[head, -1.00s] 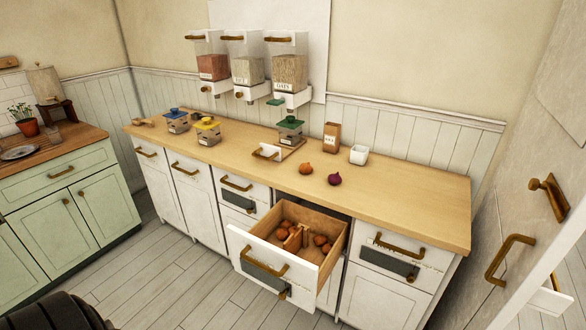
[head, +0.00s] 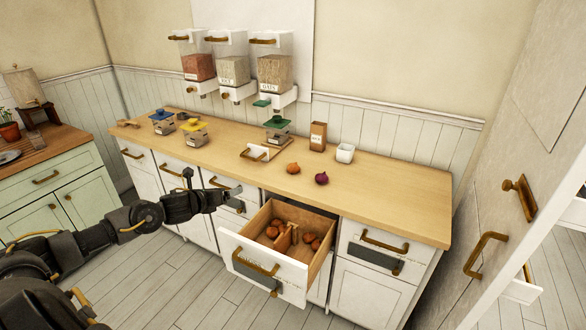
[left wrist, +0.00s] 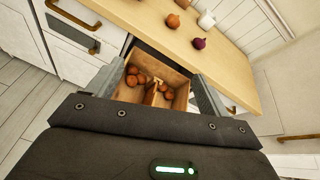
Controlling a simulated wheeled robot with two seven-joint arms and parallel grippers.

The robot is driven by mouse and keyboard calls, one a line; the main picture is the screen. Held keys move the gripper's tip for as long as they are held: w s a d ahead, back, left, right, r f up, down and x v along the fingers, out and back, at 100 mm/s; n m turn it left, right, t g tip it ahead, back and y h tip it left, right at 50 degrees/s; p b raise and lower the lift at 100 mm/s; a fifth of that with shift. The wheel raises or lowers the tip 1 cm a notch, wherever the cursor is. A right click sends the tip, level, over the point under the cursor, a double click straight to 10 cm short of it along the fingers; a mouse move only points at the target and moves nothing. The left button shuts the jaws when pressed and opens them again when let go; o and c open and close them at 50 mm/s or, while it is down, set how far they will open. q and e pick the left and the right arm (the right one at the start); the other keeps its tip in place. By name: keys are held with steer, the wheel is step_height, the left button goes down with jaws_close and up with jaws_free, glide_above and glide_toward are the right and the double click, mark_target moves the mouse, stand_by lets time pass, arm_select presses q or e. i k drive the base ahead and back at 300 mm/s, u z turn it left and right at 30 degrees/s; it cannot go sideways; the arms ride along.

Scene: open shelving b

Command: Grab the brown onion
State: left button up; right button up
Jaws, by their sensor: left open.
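A brown onion (head: 293,168) sits on the wooden counter, left of a purple onion (head: 321,178). In the left wrist view the brown onion (left wrist: 173,21) is near the top edge, with the purple onion (left wrist: 199,43) lower right of it. My left gripper (head: 236,190) is in front of the counter, left of the open drawer and apart from both onions. In the left wrist view its two fingers are spread wide and nothing is between them at close range; the drawer shows beyond. My right gripper is not in view.
The open drawer (head: 322,272) juts out below the counter, with several round brown onions (head: 277,227) on both sides of a divider. The counter's right end is clear.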

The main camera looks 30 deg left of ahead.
mark_target(292, 167)
steer(key=i, duration=1)
